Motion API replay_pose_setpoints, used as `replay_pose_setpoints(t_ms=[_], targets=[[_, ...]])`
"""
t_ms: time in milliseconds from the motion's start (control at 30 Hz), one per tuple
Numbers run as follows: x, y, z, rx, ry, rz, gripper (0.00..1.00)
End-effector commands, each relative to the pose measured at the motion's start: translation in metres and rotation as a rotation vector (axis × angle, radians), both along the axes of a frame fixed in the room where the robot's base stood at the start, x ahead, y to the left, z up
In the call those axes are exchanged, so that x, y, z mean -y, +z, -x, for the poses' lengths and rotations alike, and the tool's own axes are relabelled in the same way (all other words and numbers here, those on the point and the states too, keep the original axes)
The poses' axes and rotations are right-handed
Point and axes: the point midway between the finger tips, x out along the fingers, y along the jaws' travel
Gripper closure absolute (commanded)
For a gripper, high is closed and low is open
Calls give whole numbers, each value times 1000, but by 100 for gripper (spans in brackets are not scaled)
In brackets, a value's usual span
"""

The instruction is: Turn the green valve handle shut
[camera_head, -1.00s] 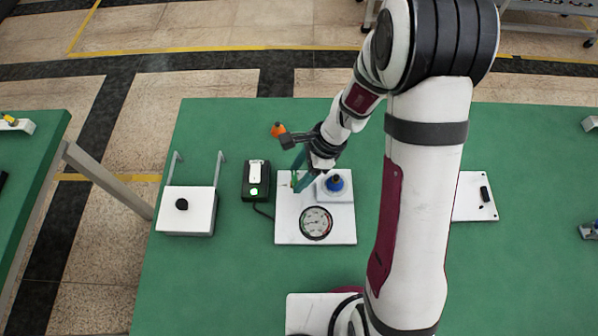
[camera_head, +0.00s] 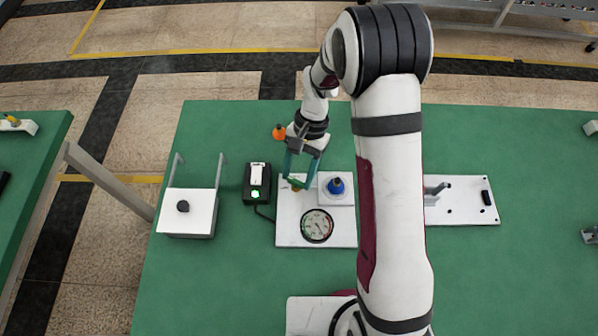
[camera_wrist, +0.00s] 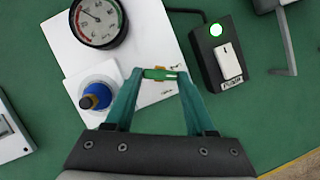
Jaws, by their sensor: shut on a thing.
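The green valve handle (camera_wrist: 160,74) lies between my fingertips in the wrist view, at the edge of a white panel (camera_head: 287,239). My gripper (camera_head: 297,184) is shut on the handle, one teal finger at each end of it. The gripper also shows in the wrist view (camera_wrist: 161,76). In the head view the fingers partly hide the handle. A round gauge (camera_head: 317,225) sits on the same panel, with coloured bands on its dial. It also shows in the wrist view (camera_wrist: 98,20).
A blue-topped knob (camera_head: 336,187) stands on the panel just right of my fingers. A black switch box (camera_head: 257,195) with a lit green lamp is close on the left. A white box (camera_head: 187,222) stands farther left. An orange object (camera_head: 279,132) is behind.

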Motion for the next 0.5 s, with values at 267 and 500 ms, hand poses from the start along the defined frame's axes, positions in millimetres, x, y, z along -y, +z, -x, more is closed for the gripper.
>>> replay_pose_setpoints(t_ms=[267, 500], targets=[[-3, 0, 0, -3, 232, 0, 100], [-4, 0, 0, -4, 381, 0, 100]])
